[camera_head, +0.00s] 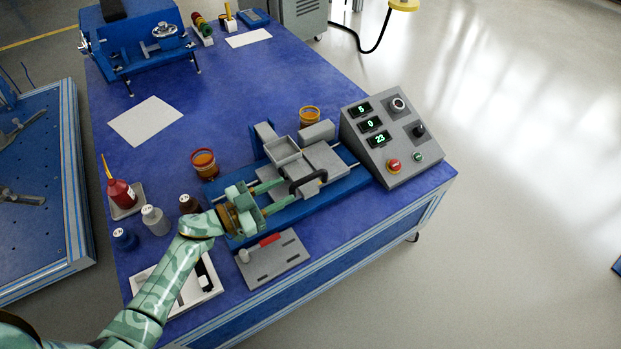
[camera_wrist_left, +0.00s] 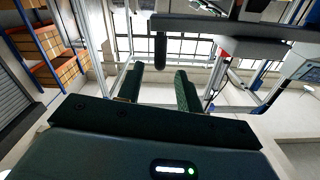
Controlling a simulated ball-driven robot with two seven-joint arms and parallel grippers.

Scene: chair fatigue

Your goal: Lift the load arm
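The test machine is a blue bed with a grey carriage (camera_head: 325,158) and an open grey tray (camera_head: 283,151), beside a grey control box (camera_head: 385,140). A black curved handle (camera_head: 308,182) on its near side looks like the load arm's grip. My left gripper (camera_head: 287,192) reaches in from the left, its two green fingers apart, just left of the handle. In the left wrist view, the open fingers (camera_wrist_left: 159,82) have nothing between them. A dark rounded bar (camera_wrist_left: 160,48) hangs from a grey plate beyond the tips. My right gripper is out of view.
A grey slotted plate with a red-handled tool (camera_head: 270,262) lies in front of the machine.

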